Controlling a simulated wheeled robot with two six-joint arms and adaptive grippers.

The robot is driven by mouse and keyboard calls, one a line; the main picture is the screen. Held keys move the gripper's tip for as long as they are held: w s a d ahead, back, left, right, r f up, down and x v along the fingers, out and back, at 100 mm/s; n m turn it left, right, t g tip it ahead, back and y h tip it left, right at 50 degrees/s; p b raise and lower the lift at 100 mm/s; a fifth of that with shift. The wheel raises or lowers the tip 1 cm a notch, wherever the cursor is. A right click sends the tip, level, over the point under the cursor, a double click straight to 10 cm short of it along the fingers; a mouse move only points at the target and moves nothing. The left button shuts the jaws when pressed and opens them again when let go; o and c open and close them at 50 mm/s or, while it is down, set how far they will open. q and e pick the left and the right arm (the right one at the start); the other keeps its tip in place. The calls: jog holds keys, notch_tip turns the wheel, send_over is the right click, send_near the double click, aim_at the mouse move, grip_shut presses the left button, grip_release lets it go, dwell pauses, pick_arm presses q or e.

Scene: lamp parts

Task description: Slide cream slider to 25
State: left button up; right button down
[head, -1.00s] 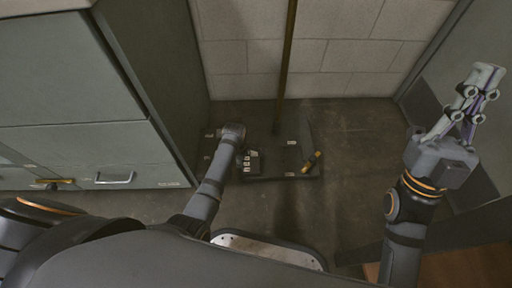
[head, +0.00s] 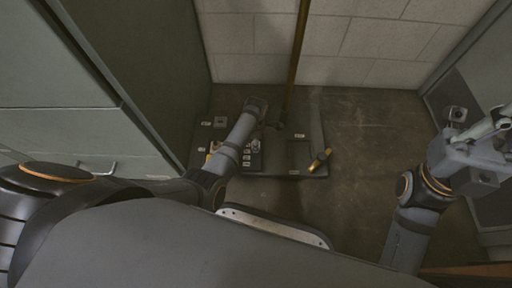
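A dark panel (head: 300,172) lies on the floor below the wall, with small white labels and several fittings on it. A block with pale keys or labels (head: 247,160) sits near its middle, partly behind my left arm. I cannot tell which small part is the cream slider. My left arm reaches over the panel. Its wrist end is above the far side, and the fingers are too hidden and dark to read. My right gripper (head: 496,128) is raised at the right edge, away from the panel and partly cut off.
A yellow-tipped handle (head: 319,161) sticks out at the panel's right side. A tall brass pole (head: 298,50) rises behind it. A grey cabinet (head: 60,70) stands at the left. The floor (head: 370,140) right of the panel is clear.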

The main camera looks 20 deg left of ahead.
pick_arm(q)
notch_tip(320, 180, down, 2)
jog(key=shift+f+b, duration=0.1)
jog(key=shift+b, duration=0.3)
grip_shut()
